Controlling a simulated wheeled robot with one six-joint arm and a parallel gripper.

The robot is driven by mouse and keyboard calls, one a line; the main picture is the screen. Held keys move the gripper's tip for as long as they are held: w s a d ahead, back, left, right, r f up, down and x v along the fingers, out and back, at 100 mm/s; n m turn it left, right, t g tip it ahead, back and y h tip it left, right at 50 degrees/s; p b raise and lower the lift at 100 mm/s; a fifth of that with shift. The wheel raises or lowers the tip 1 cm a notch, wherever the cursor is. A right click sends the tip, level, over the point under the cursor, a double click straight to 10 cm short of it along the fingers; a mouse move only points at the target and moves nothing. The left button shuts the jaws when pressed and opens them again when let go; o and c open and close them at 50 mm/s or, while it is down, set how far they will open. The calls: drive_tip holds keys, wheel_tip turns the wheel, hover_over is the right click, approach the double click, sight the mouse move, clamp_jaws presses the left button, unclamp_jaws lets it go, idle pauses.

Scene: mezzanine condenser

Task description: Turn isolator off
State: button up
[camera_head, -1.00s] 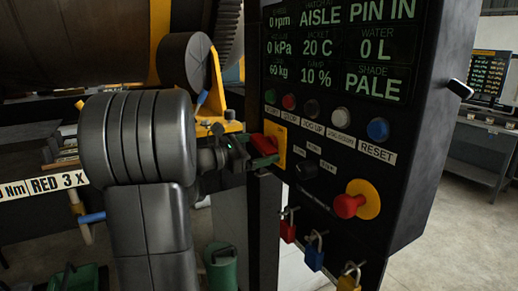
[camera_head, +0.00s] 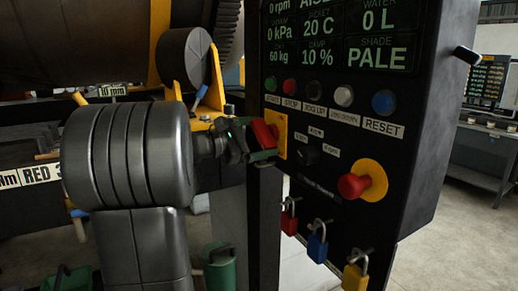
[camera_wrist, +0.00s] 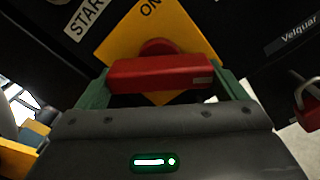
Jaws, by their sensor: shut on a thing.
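The isolator is a red bar handle (camera_head: 263,133) on a yellow plate (camera_head: 283,136) on the panel's left side. In the wrist view the red handle (camera_wrist: 160,73) lies level across the picture, while the yellow plate (camera_wrist: 118,47) and its "ON" label sit askew to it. The handle therefore stands diagonal to the plate. My gripper (camera_head: 256,142) is shut on the handle. Its green fingers (camera_wrist: 160,86) are at the handle's two ends in the wrist view. Any other label on the plate is hidden.
Beside the isolator are a row of push buttons (camera_head: 343,96), a black selector (camera_head: 306,154) and a red stop button (camera_head: 354,186) on yellow. Several padlocks hang below, including a blue one (camera_head: 317,243). A dark drum (camera_head: 186,62) stands left of the panel.

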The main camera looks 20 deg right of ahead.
drive_tip(key=shift+m+b, duration=0.7)
drive_tip(key=shift+b, duration=0.1)
drive_tip(key=o, duration=0.7)
drive_tip(key=shift+a, duration=0.15)
drive_tip(key=s+a, duration=0.1)
drive_tip(key=a, duration=1.2)
drive_tip(key=shift+a+b, duration=0.3)
